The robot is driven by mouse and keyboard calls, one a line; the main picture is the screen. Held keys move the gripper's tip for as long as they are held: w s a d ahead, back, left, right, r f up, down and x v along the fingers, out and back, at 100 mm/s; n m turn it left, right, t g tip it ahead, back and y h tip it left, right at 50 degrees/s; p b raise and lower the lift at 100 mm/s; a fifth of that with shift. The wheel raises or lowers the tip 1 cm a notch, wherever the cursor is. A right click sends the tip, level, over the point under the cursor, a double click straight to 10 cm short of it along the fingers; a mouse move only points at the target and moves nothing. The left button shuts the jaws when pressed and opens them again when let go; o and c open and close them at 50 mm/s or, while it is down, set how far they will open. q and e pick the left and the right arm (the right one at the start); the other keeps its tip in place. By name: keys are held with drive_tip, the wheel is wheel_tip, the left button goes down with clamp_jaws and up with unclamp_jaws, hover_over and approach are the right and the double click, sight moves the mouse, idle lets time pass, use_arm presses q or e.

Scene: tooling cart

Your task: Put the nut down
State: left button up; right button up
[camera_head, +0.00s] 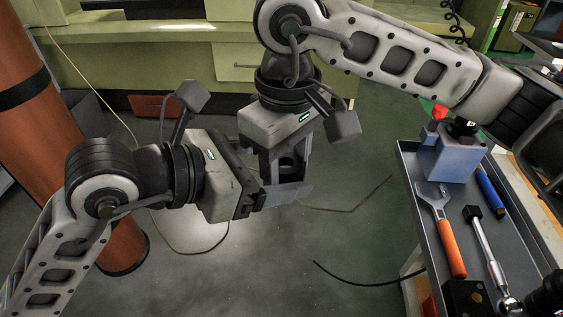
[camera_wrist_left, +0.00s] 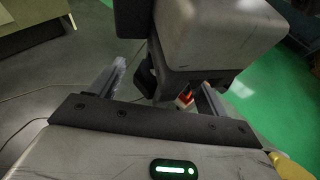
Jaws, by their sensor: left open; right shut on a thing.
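The nut (camera_head: 287,163) is a small dark piece, partly hidden between the fingers of my right gripper (camera_head: 286,168), which points down and is shut on it in mid-air over the floor. My left gripper (camera_head: 285,192) comes in from the left, open, with its fingers close to the nut and the right fingertips. In the left wrist view, the open left fingers (camera_wrist_left: 160,92) stand apart, with a dark piece, seemingly the nut (camera_wrist_left: 147,80), between them. I cannot tell whether the left fingers touch it.
The grey tray of the cart (camera_head: 408,160) is at the right, holding a blue-grey block (camera_head: 450,158), an orange-handled wrench (camera_head: 447,228), a ratchet (camera_head: 487,250) and a blue cylinder (camera_head: 491,192). An orange-brown column (camera_head: 122,245) stands at the left. Cables lie on the floor.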

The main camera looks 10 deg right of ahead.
use_arm(q)
drive_tip(key=shift+x, duration=0.9)
drive_tip(key=shift+c, duration=0.4)
drive_tip(key=c, duration=1)
use_arm(e)
drive_tip(key=o, duration=1.4)
drive_tip(key=shift+c, duration=0.2)
